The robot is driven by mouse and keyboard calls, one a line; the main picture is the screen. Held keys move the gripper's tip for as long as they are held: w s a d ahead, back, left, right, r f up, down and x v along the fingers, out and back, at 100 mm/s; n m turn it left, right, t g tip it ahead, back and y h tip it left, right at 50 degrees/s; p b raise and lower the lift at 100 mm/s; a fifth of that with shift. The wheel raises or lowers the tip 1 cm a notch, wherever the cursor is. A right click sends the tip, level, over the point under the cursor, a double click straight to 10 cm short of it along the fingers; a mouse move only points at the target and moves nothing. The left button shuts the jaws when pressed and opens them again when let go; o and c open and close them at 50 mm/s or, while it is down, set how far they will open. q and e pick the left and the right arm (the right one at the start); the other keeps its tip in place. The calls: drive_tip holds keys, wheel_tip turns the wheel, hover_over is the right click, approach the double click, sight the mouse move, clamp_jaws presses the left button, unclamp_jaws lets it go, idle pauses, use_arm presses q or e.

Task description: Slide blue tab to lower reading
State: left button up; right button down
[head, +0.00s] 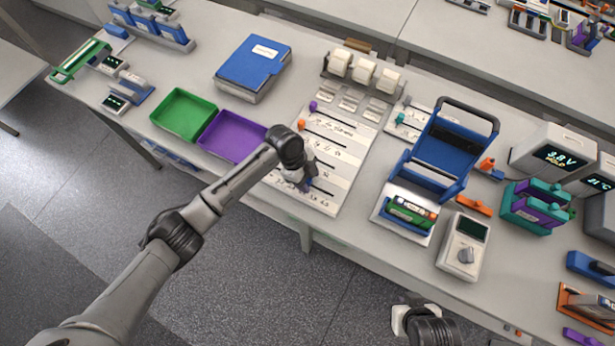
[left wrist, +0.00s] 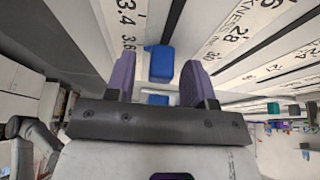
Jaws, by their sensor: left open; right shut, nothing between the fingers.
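The slider board (head: 345,150) is a pale panel with several printed scales and dark slots. My left gripper (head: 305,184) is over its lower part and hides some of it. In the left wrist view its two purple fingers (left wrist: 157,72) are open. The blue tab (left wrist: 161,63) shows between and just beyond the fingertips, beside a slot near the printed 3.6 and 3.4. The fingers do not look closed on it; contact cannot be told. In the head view a bit of blue tab (head: 309,182) shows beside the gripper. My right gripper (head: 403,319) is low at the bottom edge, its fingers unclear.
A purple tab (head: 313,106) and an orange tab (head: 301,125) sit on the board's upper scales. A purple tray (head: 232,136) and green tray (head: 183,114) stand to the left. A blue-framed carrier (head: 445,140) and a grey meter (head: 463,246) stand to the right.

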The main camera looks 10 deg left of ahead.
use_arm(q)
drive_tip(key=v, duration=1.3)
drive_tip(key=shift+r, duration=0.35)
drive_tip(key=shift+w+a, duration=0.15)
